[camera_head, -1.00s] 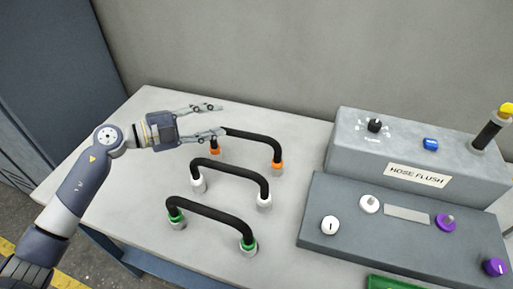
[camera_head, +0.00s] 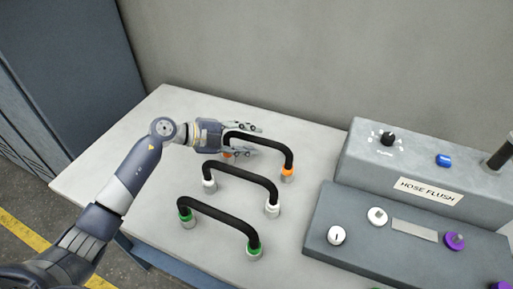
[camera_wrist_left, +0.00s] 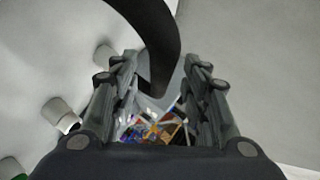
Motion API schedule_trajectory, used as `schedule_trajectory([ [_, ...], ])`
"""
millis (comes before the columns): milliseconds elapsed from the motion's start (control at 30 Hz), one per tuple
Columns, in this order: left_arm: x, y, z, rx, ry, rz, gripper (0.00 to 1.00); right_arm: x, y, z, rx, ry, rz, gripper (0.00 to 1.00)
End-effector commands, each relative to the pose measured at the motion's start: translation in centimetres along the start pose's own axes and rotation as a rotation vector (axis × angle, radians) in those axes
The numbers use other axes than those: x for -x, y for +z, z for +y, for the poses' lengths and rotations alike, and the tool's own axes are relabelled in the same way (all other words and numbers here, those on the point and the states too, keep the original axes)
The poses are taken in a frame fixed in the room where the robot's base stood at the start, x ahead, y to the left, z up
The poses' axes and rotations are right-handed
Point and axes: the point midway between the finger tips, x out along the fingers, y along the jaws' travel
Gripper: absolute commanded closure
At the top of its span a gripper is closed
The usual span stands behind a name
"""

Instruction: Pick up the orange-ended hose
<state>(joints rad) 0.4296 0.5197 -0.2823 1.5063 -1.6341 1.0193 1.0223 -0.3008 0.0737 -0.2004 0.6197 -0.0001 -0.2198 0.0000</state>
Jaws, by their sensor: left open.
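The orange-ended hose (camera_head: 270,140) is a black bent hose with orange ends, standing on the table behind two others. Its right end (camera_head: 287,170) is clear. Its left end is partly hidden by my left gripper (camera_head: 247,140). My left gripper is open, with one finger on the far side of the hose's left part and one on the near side. In the left wrist view the black hose (camera_wrist_left: 150,40) passes down between the two open fingers (camera_wrist_left: 160,85). I cannot tell whether a finger touches it. My right gripper is not in view.
The white-ended hose (camera_head: 245,173) and the green-ended hose (camera_head: 220,215) stand in front. The grey hose flush box (camera_head: 440,165) with knobs is to the right. A wall rises behind the table (camera_head: 130,145). The table's left part is bare.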

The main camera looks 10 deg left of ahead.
Motion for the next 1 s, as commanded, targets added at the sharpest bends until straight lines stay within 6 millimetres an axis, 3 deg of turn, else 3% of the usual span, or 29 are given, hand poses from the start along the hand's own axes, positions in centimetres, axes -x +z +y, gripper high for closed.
schedule_trajectory([
  [133, -1.6, 0.0, -0.2, 0.000, -0.002, 0.000, 0.58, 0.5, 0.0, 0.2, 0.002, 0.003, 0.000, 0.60],
  [400, -2.0, 0.0, -0.1, -0.001, -0.001, -0.001, 0.58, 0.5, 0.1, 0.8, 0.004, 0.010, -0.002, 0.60],
  [467, -2.0, 0.1, -0.1, -0.001, -0.001, -0.001, 0.67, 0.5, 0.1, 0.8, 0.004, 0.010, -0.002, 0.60],
  [600, -2.0, 0.0, -0.1, -0.001, -0.001, 0.000, 0.99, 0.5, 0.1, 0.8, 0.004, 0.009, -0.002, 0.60],
  [1000, -1.8, -0.1, -0.6, -0.003, -0.005, 0.000, 1.00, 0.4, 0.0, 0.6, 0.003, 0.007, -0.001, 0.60],
])
